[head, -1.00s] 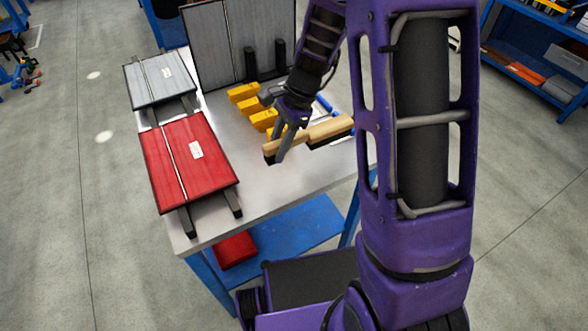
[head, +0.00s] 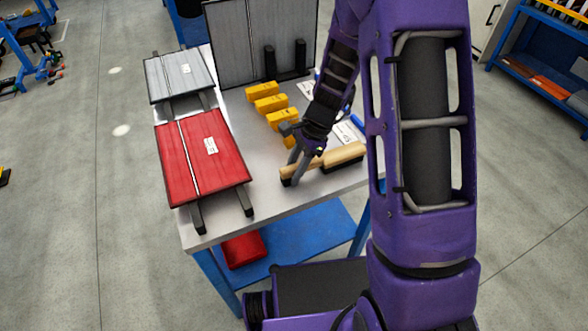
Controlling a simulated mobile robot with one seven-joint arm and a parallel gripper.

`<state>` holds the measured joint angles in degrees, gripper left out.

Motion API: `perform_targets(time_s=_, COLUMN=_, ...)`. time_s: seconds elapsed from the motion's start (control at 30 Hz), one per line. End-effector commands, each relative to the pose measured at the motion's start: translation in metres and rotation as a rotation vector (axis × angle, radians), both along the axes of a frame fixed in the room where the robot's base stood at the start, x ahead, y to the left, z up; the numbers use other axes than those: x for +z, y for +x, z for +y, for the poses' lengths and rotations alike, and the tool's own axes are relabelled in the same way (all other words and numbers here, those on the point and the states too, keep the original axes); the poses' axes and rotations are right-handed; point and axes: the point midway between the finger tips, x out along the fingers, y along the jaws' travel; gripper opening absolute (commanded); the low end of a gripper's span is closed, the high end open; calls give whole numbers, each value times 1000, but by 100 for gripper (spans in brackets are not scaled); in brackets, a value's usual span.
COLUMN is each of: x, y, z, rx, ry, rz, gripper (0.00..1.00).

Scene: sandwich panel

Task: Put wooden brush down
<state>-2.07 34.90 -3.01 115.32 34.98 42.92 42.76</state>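The wooden brush (head: 344,155) has a pale wooden back and dark bristles facing down. It lies low at the front right part of the grey workbench (head: 276,196), near the edge. Its bristles look to be at or very close to the bench top; I cannot tell for certain that they touch. My gripper (head: 296,168) reaches down from above with its fingers around the brush's left part and looks shut on it. The fingers hide a bit of the brush there.
A red panel (head: 222,165) and a grey panel (head: 180,75) rest on dark supports at the left. Several yellow blocks (head: 270,103) stand behind the brush. A large grey panel (head: 235,45) stands upright at the back. The bench's front middle is clear.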

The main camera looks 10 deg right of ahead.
Motion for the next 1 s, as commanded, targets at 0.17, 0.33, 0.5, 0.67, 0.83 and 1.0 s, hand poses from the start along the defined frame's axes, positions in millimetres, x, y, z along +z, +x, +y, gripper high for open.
perform_targets(time_s=0.17, x=0, y=0, z=0, rx=0, ry=0, rz=0, gripper=64)
perform_targets(time_s=0.33, x=0, y=0, z=0, rx=0, ry=0, rz=0, gripper=64)
perform_targets(time_s=0.5, x=5, y=0, z=0, rx=0, ry=0, rz=0, gripper=64)
perform_targets(time_s=0.67, x=26, y=3, z=-8, rx=-1, ry=0, rz=-3, gripper=64)
perform_targets(time_s=0.83, x=61, y=8, z=-22, rx=-2, ry=0, rz=-4, gripper=64)
perform_targets(time_s=1.0, x=92, y=12, z=-34, rx=-1, ry=0, rz=-3, gripper=64)
